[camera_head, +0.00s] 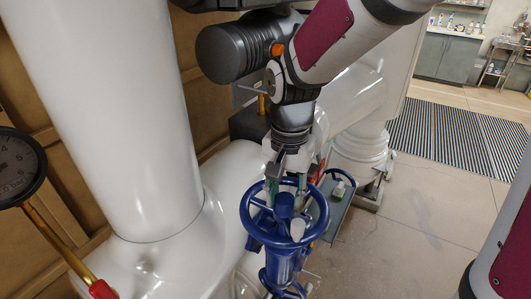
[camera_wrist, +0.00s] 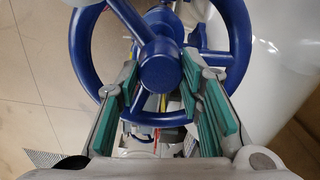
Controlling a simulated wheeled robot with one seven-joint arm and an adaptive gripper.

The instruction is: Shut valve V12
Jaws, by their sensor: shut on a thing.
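A blue handwheel (camera_head: 247,218) with a round rim, spokes and a central hub sits on a blue valve stem in the lower middle of the head view. No V12 label can be read. My gripper (camera_head: 286,188) reaches down onto the wheel from above. In the wrist view the wheel (camera_wrist: 80,48) fills the upper middle, and my gripper's green-padded fingers (camera_wrist: 164,98) stand on either side of its hub (camera_wrist: 160,66). The gripper is shut on the wheel with its fingers apart. The exact contact is partly hidden.
Large white pipes (camera_head: 105,110) stand left of and behind the valve. A pressure gauge (camera_head: 18,168) with a brass stem is at the far left. A small tray (camera_head: 338,212) with items is just right of the wheel. Open floor (camera_head: 420,215) and a striped mat (camera_head: 455,135) lie right.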

